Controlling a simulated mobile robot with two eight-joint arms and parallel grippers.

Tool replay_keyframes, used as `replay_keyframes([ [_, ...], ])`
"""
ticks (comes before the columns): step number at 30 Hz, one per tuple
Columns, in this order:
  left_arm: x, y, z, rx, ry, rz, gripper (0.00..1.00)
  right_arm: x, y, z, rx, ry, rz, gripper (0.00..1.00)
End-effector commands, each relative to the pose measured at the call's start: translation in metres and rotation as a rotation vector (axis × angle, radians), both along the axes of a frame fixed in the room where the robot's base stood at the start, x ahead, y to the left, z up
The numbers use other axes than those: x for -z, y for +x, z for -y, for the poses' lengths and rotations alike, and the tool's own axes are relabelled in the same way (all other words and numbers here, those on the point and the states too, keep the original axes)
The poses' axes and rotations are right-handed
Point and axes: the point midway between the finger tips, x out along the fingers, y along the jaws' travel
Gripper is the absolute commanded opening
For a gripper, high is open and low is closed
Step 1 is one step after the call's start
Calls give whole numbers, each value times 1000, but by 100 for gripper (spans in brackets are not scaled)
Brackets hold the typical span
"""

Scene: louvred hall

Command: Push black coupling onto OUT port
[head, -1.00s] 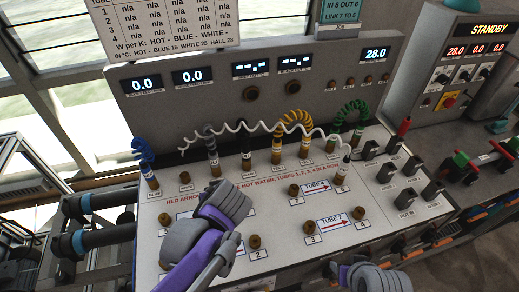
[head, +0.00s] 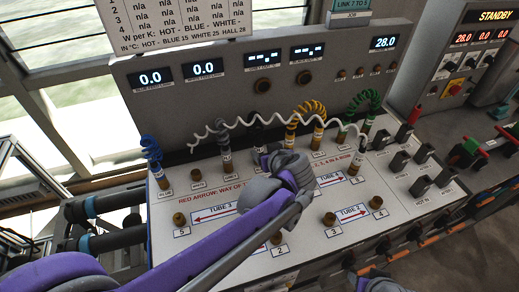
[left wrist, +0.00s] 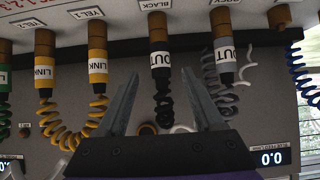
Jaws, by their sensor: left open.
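The black coupling (left wrist: 160,62), with a white OUT band, stands on a brown post beside the BLACK label in the left wrist view. A black coiled hose (left wrist: 162,100) runs from it. My left gripper (left wrist: 161,76) is open, with one finger on either side of the coupling; contact cannot be told. In the head view, my left gripper (head: 274,158) reaches over the panel and largely hides the coupling. No separate port marked OUT is readable. My right gripper (head: 384,281) shows only partly at the bottom edge; its fingers are not clear.
A yellow LINK coupling (left wrist: 97,62) stands on the other side. In the head view, bare brown ports (head: 329,218) stand on the panel (head: 305,255), with black switches (head: 398,161) to the right.

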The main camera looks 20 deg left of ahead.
Motion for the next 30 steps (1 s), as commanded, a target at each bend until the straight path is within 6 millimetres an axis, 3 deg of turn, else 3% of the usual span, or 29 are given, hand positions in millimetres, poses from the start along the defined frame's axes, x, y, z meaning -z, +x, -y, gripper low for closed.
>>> replay_keyframes([
  [3, 14, 12, -9, -2, 1, -2, 69, 13, -3, 0, 0, 0, -6, 50],
  [13, 32, 36, -25, -1, 1, -2, 69, 24, -6, 0, 0, 0, -11, 50],
  [30, 35, 42, -29, 1, 1, 0, 69, 24, -6, 0, 0, 0, -11, 50],
])
